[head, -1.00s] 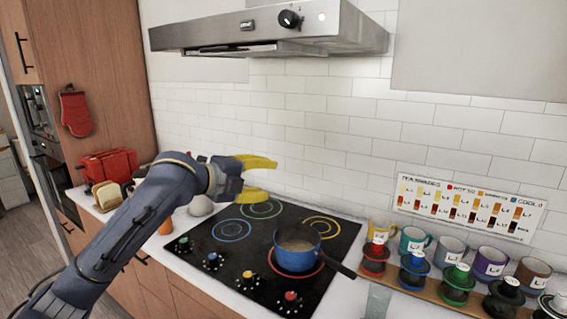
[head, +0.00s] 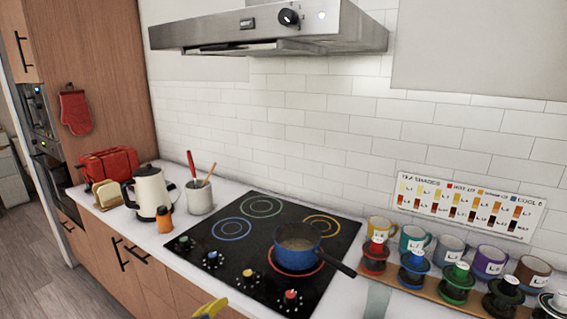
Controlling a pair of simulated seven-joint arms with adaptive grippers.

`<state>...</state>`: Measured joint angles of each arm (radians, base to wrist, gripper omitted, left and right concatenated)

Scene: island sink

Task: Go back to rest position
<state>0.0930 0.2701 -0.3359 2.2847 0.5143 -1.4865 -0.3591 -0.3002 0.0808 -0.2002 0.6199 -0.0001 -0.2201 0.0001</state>
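Only a yellow fingertip of my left gripper (head: 210,309) shows, at the bottom edge of the head view, in front of the counter's front edge. The rest of that gripper and its arm are out of frame, so its opening is hidden. Nothing shows held at the visible tip. My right gripper is not in view.
A black cooktop (head: 230,259) holds a blue pan (head: 297,257) on its red-ringed burner, handle toward the lower right. A kettle (head: 151,191), orange bottle (head: 165,220) and utensil crock (head: 199,197) stand left. Several mugs (head: 413,239) stand right. A hood (head: 270,30) hangs above.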

